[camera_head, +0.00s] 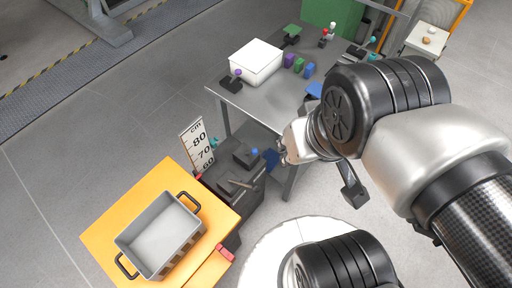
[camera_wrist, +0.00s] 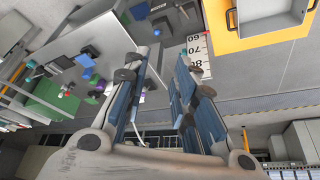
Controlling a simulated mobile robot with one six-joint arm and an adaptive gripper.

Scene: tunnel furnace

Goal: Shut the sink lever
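No sink lever can be clearly made out in either view. On the grey metal table (camera_head: 262,108), a small dark fixture with a purple knob (camera_head: 237,74) stands beside a white box (camera_head: 256,61). A dark fixture with a green top (camera_head: 291,33) stands farther back. A dark unit with a blue knob (camera_head: 253,153) stands lower, in front of the table. I cannot tell whether any of these is the lever. My gripper (camera_wrist: 164,58) is open and empty, its two fingers apart.
An orange table (camera_head: 104,236) with a grey bin (camera_head: 190,232) stands at the lower left. A height scale board (camera_head: 198,143) stands between the tables. Small purple, green and blue blocks (camera_head: 299,65) sit on the metal table.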

